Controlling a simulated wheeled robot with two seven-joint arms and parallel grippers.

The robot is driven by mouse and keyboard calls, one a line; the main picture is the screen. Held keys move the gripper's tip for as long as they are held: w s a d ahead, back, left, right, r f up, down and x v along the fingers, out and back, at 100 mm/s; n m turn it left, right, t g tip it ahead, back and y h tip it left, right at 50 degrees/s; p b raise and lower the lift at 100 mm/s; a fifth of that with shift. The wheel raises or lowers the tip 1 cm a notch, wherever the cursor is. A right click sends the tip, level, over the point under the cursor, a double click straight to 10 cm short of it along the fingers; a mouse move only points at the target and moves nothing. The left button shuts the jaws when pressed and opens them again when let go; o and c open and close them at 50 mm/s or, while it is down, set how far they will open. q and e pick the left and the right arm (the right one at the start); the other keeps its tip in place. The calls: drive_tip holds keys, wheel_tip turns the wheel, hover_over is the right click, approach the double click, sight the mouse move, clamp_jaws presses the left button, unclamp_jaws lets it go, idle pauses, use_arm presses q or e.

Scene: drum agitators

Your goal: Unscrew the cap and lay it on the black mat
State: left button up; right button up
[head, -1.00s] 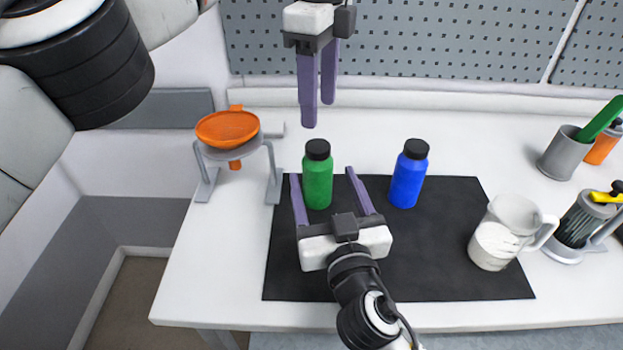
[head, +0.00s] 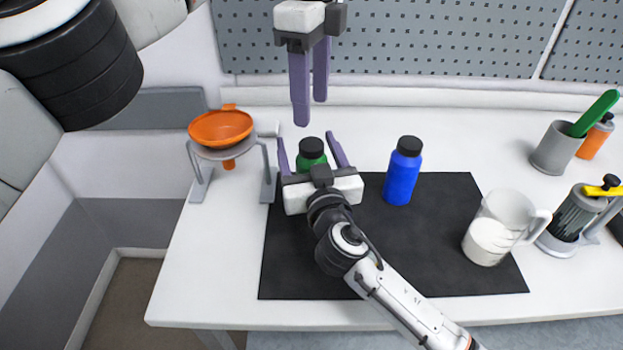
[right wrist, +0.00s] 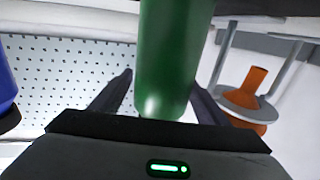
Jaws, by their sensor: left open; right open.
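A green bottle (head: 311,160) with a black cap (head: 311,147) stands upright at the left back of the black mat (head: 430,265). My right gripper (head: 309,143) is open, with one finger on each side of the green bottle; its base hides the bottle's lower part in the head view. In the right wrist view the green bottle (right wrist: 172,60) is between the fingers, with a gap visible at the left finger. My left gripper (head: 310,110) is open and empty, pointing down above and behind the cap. A blue bottle (head: 401,180) with a black cap (head: 409,146) stands upright on the mat.
An orange funnel (head: 220,128) sits in a grey stand left of the mat. A white-filled jug (head: 492,235) stands at the mat's right edge. A grey cup (head: 553,150) and a cylindrical device (head: 573,215) stand farther right. The mat's front middle is clear.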

sight(312, 144)
clamp_jaws()
use_arm(q)
drive_tip(key=m, duration=1.3)
drive_tip(key=shift+m, duration=0.3)
drive_tip(key=m, duration=3.5)
drive_tip(key=shift+f+m, duration=0.4)
drive_tip(key=shift+m, duration=0.1)
wheel_tip(312, 144, down, 7)
drive_tip(key=shift+f, duration=0.15)
